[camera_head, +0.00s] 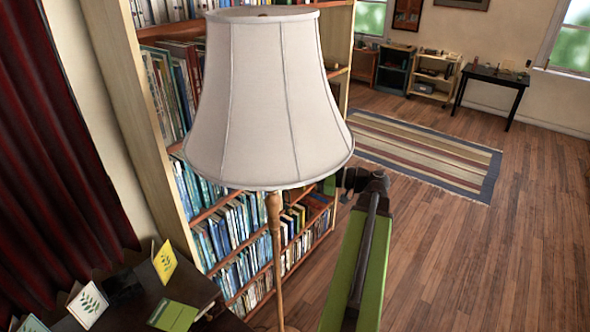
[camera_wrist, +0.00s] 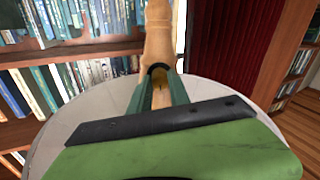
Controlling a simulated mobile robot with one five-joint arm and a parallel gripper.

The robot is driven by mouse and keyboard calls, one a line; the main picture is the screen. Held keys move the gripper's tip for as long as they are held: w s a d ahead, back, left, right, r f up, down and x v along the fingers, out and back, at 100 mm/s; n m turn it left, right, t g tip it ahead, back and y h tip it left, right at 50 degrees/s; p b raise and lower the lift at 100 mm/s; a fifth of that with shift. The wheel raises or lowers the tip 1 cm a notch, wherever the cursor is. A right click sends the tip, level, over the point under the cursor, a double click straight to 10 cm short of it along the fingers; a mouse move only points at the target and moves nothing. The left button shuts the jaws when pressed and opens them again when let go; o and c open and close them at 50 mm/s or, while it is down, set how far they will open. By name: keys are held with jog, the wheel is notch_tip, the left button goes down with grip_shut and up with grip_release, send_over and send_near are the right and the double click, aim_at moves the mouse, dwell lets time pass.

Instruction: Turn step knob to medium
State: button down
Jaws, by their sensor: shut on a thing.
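A floor lamp has a large cream shade (camera_head: 268,100) and a slim wooden stem (camera_head: 276,240) in the head view. In the wrist view, which looks upside down, the stem (camera_wrist: 158,30) rises from the top of my gripper and the pale shade (camera_wrist: 212,93) fills the area behind it. My gripper (camera_wrist: 157,76) is under the shade with its green fingers closed in at the stem, shut on the lamp's step knob. The knob is mostly hidden by the fingers, and its setting cannot be read. In the head view the shade hides my fingertips.
A tall bookcase (camera_head: 140,110) full of books stands close behind the lamp. A dark table (camera_head: 130,300) with cards and a green book (camera_head: 175,314) is at lower left, by a red curtain (camera_head: 50,150). Open wooden floor (camera_head: 470,260) and a striped rug (camera_head: 420,150) lie to the right.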

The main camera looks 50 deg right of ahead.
jog(key=shift+m, duration=0.5)
jog(key=shift+f+m+h, duration=0.1)
jog(key=shift+m+h, duration=0.4)
jog(key=shift+m, duration=17.2)
